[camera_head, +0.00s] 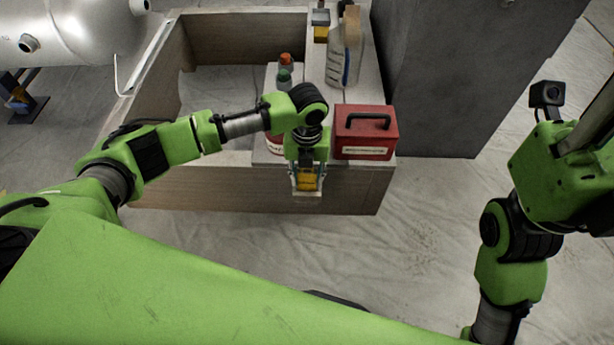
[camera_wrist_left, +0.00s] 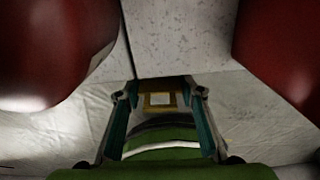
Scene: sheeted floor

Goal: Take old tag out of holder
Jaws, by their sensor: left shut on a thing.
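My left gripper (camera_head: 306,186) points down in front of the wooden box's front wall. It is shut on a small yellow-orange tag (camera_head: 306,180). In the left wrist view the tag (camera_wrist_left: 160,99) shows as a yellow frame with a pale middle, between the two fingers (camera_wrist_left: 160,112). I cannot make out a holder around it, or whether the tag touches the box. My right arm stands at the right, and its gripper is not in view.
The open wooden box (camera_head: 250,190) has a ledge with a red toolbox (camera_head: 365,133), close right of my left gripper. Bottles (camera_head: 284,76), a brush (camera_head: 346,50) and a grey-yellow item (camera_head: 320,24) stand farther back. A grey block (camera_head: 440,80) rises at right. Sheeted floor in front is clear.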

